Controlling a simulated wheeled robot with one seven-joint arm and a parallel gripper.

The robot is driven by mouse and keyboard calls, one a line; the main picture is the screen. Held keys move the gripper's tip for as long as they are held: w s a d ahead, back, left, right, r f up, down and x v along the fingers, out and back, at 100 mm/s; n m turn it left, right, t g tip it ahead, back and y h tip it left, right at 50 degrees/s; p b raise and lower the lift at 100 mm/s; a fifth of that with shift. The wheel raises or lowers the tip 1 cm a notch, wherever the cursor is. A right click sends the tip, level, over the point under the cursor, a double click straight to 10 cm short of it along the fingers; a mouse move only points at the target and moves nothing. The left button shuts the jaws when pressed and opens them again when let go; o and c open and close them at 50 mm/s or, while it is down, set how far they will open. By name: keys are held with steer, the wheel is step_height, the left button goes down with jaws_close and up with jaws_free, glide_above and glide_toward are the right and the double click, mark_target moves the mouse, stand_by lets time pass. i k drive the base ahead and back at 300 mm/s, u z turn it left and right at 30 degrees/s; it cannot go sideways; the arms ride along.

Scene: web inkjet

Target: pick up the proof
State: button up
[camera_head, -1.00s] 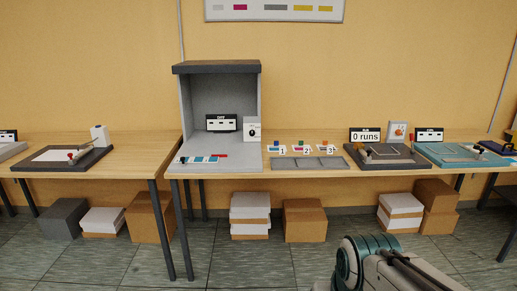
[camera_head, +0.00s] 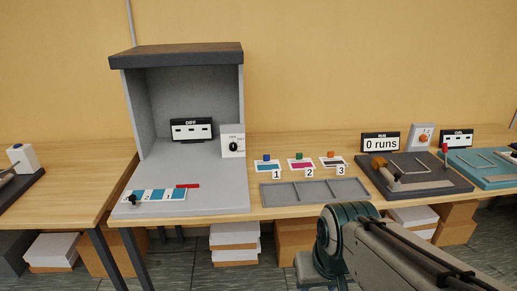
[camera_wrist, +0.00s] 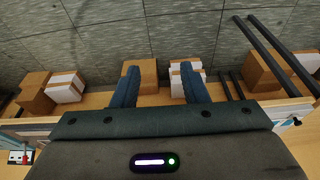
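A strip with teal and pale patches (camera_head: 160,195) lies flat on the grey floor of the viewing booth, near its front left; it may be the proof, but no label confirms this. A small black knob (camera_head: 134,198) stands at its left end, and a red bar (camera_head: 188,186) lies at its right end. In the wrist view my gripper (camera_wrist: 161,72) has its two dark blue fingers spread apart, with nothing between them. My arm shows at the lower right of the head view, where the fingertips are not visible. The gripper is well away from the strip.
The grey booth (camera_head: 185,100) has side walls and a roof. A DIFF display (camera_head: 191,129) and a dial box (camera_head: 232,141) stand in it. A grey tray (camera_head: 314,192), numbered cards 1, 2, 3 and a dark press (camera_head: 418,180) are to the right. Boxes lie below.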

mark_target(266, 165)
steer(key=i, duration=1.3)
